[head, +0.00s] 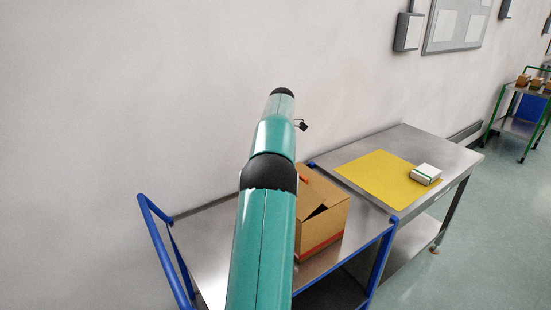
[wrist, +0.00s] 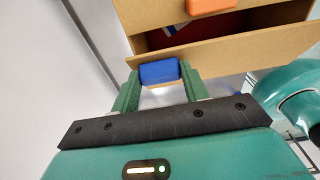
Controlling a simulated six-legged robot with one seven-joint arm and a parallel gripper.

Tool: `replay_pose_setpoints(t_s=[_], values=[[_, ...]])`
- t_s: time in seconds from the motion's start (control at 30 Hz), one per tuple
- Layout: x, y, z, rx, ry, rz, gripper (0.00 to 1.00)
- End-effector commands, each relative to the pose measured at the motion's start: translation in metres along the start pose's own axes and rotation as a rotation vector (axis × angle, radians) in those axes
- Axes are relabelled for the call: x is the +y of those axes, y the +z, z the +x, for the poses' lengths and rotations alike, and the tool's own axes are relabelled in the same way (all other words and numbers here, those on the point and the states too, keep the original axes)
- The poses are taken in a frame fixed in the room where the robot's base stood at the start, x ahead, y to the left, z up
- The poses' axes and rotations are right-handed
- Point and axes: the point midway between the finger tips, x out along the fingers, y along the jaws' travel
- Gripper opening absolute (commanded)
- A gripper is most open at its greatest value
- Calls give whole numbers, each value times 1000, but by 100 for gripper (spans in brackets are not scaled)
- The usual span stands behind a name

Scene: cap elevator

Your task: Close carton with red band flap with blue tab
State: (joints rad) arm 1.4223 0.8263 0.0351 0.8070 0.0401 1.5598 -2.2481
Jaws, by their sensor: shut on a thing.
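The brown carton (head: 322,222) with a red band (head: 320,246) around its lower part stands on the metal trolley, partly hidden behind my arm. A dark gap shows at its top. In the wrist view, the flap (wrist: 232,52) stands out from the carton's edge with the dark opening behind it. The blue tab (wrist: 159,71) on this flap sits between the green fingers of my gripper (wrist: 158,84), which is shut on it. My gripper is hidden in the head view.
An orange tab (wrist: 208,6) is on another part of the carton. The trolley (head: 212,232) has blue rails (head: 160,235). A wall stands behind.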

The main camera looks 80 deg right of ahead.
Motion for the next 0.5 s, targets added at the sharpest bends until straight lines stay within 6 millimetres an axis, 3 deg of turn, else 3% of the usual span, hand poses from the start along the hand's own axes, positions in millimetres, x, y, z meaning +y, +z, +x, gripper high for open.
replay_pose_setpoints(t_s=[0.2, 0.5], values=[[-1, 15, 18, -5, -5, 4, 4], [0, 20, 34, 65, -7, 4, 5]])
